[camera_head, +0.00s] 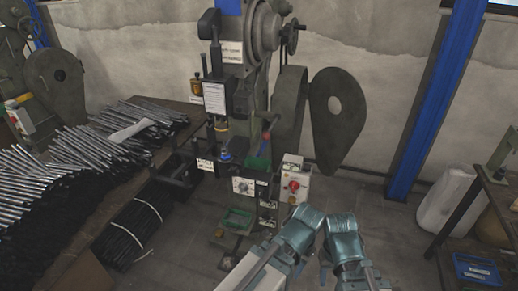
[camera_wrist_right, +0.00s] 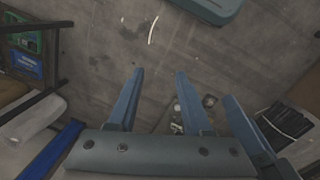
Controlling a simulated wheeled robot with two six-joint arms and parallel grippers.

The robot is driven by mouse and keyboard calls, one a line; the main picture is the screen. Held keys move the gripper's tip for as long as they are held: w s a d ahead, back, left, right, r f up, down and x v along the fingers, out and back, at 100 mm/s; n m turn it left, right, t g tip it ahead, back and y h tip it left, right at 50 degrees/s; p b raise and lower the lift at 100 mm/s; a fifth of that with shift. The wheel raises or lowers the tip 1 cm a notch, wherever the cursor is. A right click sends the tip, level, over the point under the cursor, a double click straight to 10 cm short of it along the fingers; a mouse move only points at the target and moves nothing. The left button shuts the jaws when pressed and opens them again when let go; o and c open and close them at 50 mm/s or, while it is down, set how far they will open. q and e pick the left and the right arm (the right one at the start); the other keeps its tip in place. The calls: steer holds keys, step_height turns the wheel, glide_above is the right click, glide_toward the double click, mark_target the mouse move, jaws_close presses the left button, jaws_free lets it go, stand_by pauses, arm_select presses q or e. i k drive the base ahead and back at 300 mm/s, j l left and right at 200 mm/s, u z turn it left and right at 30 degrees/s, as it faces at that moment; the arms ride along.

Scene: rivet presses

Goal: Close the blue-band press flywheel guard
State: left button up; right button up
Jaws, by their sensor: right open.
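The press with a blue band (camera_head: 229,6) stands at the middle back in the head view. Its flywheel guard (camera_head: 338,118) is a dark grey-green teardrop plate with a round hole. The guard stands swung out to the right, apart from the rounded flywheel housing (camera_head: 289,105) beside it. My right gripper (camera_head: 345,240) is low in the middle, in front of and below the guard, not touching it. In the wrist view its fingers (camera_wrist_right: 160,74) are apart with only floor between them. My left gripper (camera_head: 302,232) is close beside it; its fingers are not clear.
A bench (camera_head: 180,110) with many metal rods lies at the left, with another press (camera_head: 55,80) behind it. A blue post (camera_head: 432,110) and a white sack (camera_head: 445,200) are at the right. Floor is clear right of the press. A blue crate (camera_head: 477,270) sits lower right.

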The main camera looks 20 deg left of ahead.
mark_target(333, 135)
steer(key=i+l+u, duration=0.1)
steer(key=i, duration=0.4)
steer(key=i+l, duration=0.3)
steer(key=i, duration=0.2)
steer(key=i+l+u, duration=0.15)
steer(key=i, duration=0.35)
steer(key=i+l, duration=0.35)
steer(key=i+l+u, duration=0.15)
steer(key=i+l, duration=0.15)
steer(key=i, duration=0.3)
